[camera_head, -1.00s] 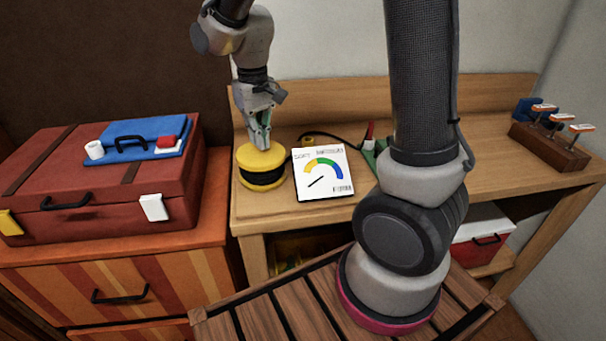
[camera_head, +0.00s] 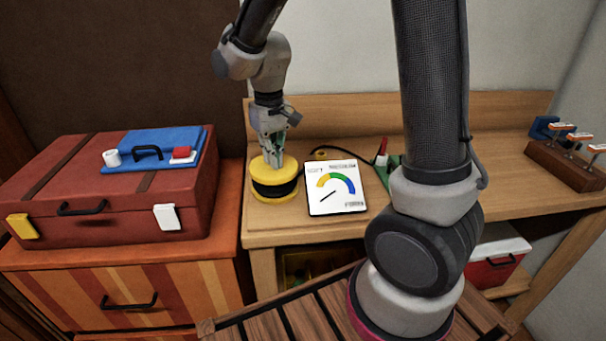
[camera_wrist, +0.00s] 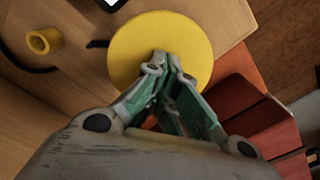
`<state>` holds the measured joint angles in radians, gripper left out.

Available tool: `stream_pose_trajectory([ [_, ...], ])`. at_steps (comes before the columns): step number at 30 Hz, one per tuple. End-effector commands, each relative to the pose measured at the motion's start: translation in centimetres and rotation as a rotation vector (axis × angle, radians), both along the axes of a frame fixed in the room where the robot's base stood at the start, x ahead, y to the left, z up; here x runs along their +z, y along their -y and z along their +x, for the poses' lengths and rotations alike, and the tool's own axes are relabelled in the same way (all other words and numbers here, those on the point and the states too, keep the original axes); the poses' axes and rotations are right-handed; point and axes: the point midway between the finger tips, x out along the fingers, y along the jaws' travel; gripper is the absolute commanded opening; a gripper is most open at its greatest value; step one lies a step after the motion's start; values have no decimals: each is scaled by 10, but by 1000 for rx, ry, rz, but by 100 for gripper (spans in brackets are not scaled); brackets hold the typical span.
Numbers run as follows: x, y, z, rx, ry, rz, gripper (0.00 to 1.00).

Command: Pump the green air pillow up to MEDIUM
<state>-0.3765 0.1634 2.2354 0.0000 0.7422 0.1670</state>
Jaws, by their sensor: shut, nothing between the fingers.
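The pump, with a yellow top disc (camera_head: 268,176), black bellows and yellow base, stands upright at the bench's left end. Its yellow top also shows in the wrist view (camera_wrist: 135,50). My gripper (camera_head: 276,166) is shut and empty, pointing down with its fingertips at the disc; they appear to touch it. A white gauge board (camera_head: 336,203) stands right of the pump, with yellow, green and blue bands. Its needle points to the lower left, short of the yellow band. A green piece (camera_head: 391,187), perhaps the air pillow, is mostly hidden behind my arm.
A black hose (camera_head: 345,151) runs behind the gauge, near a small yellow ring (camera_wrist: 44,41). A red suitcase (camera_head: 120,205) sits on the cabinet at left. A wooden block with clamps (camera_head: 565,165) stands at far right.

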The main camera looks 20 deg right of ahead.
Motion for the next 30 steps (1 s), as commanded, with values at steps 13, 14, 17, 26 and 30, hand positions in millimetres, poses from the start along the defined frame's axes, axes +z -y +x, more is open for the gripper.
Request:
stream_pose_trajectory([
  [13,-22,0,-1,0,-1,0,0],
  [14,-22,0,-1,0,-1,0,0],
  [17,-22,0,-1,0,-1,0,0],
  [26,-28,0,-1,0,-4,-1,0],
  [30,-36,0,-1,0,-3,-1,0],
])
